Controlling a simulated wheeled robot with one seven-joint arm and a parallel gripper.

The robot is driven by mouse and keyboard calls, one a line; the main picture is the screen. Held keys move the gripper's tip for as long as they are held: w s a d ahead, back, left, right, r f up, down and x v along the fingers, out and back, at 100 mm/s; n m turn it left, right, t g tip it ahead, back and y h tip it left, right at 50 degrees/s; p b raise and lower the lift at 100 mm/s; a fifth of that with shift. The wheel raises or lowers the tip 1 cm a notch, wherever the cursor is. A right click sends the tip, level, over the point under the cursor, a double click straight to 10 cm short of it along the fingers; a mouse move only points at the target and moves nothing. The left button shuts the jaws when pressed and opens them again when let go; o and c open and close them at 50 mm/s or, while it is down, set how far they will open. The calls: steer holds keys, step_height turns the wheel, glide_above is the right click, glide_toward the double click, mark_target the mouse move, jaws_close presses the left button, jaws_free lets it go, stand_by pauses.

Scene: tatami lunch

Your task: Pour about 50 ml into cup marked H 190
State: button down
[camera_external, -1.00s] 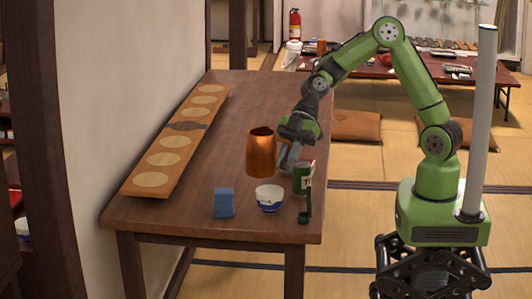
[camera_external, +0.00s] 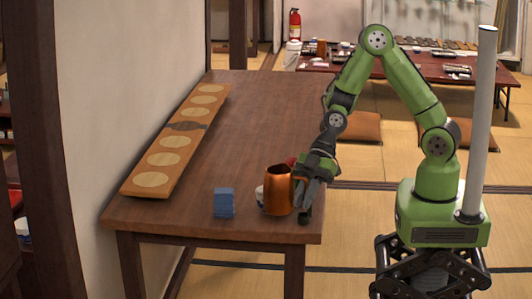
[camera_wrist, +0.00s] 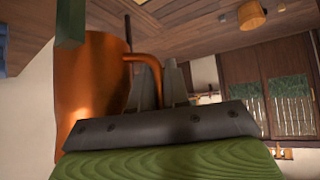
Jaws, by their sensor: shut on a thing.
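My gripper (camera_external: 303,190) is shut on the handle of a copper pitcher (camera_external: 278,190). The pitcher looks upright, at the front right of the wooden table; I cannot tell whether it touches the tabletop. In the wrist view the pitcher (camera_wrist: 88,85) fills the left side, with its handle between my gripper's fingers (camera_wrist: 158,85). A white and blue cup (camera_external: 260,195) is mostly hidden behind the pitcher, with only its left edge showing. No H 190 mark is readable. The pitcher's contents are not visible.
A blue block (camera_external: 224,203) stands left of the cup. A green container is mostly hidden by my gripper, and a small dark green object (camera_external: 305,217) is by the table's right edge. A long board with round pale discs (camera_external: 165,160) lies along the wall. The table's (camera_external: 240,125) middle is clear.

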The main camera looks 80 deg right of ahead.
mark_target(296, 177)
step_height(296, 177, down, 2)
steer(key=shift+f, duration=0.1)
steer(key=shift+d, duration=0.1)
steer(key=shift+w+d+r+m+y+p, duration=0.15)
steer(key=shift+d+r+y+p, duration=0.1)
steer(key=shift+r+y+p, duration=0.15)
steer(key=shift+w+d+r+m+y+p, duration=0.1)
steer(key=shift+d+r+m+y+p, duration=0.15)
steer(key=shift+r+y, duration=0.2)
steer(key=d+r+m+y, duration=0.1)
steer(key=y, duration=0.1)
steer(key=d+r+m+y+p, duration=0.1)
steer(key=d+r+y, duration=0.1)
steer(key=y, duration=0.1)
steer(key=w+d+r+m+y+p, duration=0.1)
steer(key=y, duration=0.2)
steer(key=shift+w+d+r, duration=0.1)
steer(key=shift+d+r, duration=0.05)
steer(key=shift+r, duration=0.2)
steer(key=shift+w+d+r+m+y+p, duration=0.15)
steer(key=shift+r+m+y+p, duration=0.1)
steer(key=shift+r+y, duration=0.25)
steer(key=shift+s+d+r+m+y+p, duration=0.15)
steer(key=shift+r+m+y+p, duration=0.15)
steer(key=shift+r, duration=0.35)
steer(key=shift+w+d+r+m+y+p, duration=0.1)
steer(key=shift+d+r+m+y+p, duration=0.1)
steer(key=shift+r+y, duration=0.35)
